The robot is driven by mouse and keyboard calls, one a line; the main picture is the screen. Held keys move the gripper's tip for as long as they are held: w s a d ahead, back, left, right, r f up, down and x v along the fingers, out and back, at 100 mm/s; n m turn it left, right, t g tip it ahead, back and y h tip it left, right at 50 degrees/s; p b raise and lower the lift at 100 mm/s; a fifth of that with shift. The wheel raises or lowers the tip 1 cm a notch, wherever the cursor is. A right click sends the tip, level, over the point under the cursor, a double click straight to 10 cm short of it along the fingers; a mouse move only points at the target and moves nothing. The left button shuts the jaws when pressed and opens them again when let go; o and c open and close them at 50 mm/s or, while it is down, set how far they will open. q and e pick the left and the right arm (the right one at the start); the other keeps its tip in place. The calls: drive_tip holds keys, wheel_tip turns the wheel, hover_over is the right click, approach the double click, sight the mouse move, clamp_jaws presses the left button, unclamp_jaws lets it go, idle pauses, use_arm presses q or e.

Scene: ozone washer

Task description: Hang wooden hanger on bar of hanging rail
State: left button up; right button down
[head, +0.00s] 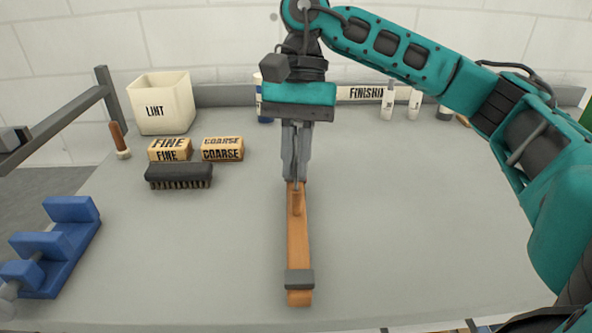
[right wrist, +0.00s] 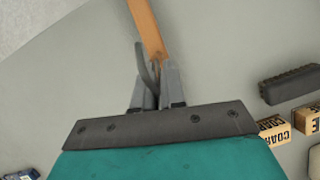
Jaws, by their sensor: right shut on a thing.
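The wooden hanger (head: 298,245) shows nearly edge-on in the head view, as an orange-brown bar with a grey band near its near end. My right gripper (head: 296,180) points down and is shut on the hanger at its far end. The hanger also shows in the right wrist view (right wrist: 147,28), running up from the fingers (right wrist: 157,78), with a curved grey hook beside them. I cannot tell whether the hanger touches the table. A dark grey bar (head: 62,118) at the left, with a short upright end, looks like the hanging rail. My left gripper is not in view.
On the grey table (head: 410,230) stand a white LINT bin (head: 162,105), FINE (head: 170,149) and COARSE (head: 222,149) blocks, and a dark brush (head: 178,175). A blue stepped holder (head: 55,250) is at left. Bottles (head: 388,102) stand at the back. The table's right side is clear.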

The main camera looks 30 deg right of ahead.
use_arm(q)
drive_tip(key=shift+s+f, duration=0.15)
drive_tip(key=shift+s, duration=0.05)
use_arm(e)
drive_tip(key=shift+f, duration=0.95)
drive_tip(key=shift+f, duration=0.1)
drive_tip(key=shift+f+b, duration=0.2)
drive_tip(key=shift+b, duration=0.1)
drive_tip(key=c, duration=1.2)
unclamp_jaws()
drive_tip(key=shift+r, duration=0.15)
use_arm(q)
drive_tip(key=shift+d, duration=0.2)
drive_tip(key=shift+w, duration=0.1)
use_arm(e)
drive_tip(key=shift+r+p, duration=0.2)
drive_tip(key=shift+p, duration=0.1)
use_arm(q)
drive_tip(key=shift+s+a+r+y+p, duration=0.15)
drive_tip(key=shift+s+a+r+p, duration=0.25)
drive_tip(key=shift+p, duration=0.55)
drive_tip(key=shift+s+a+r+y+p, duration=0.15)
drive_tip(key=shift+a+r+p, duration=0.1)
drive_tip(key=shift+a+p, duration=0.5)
use_arm(e)
drive_tip(key=v, duration=1.2)
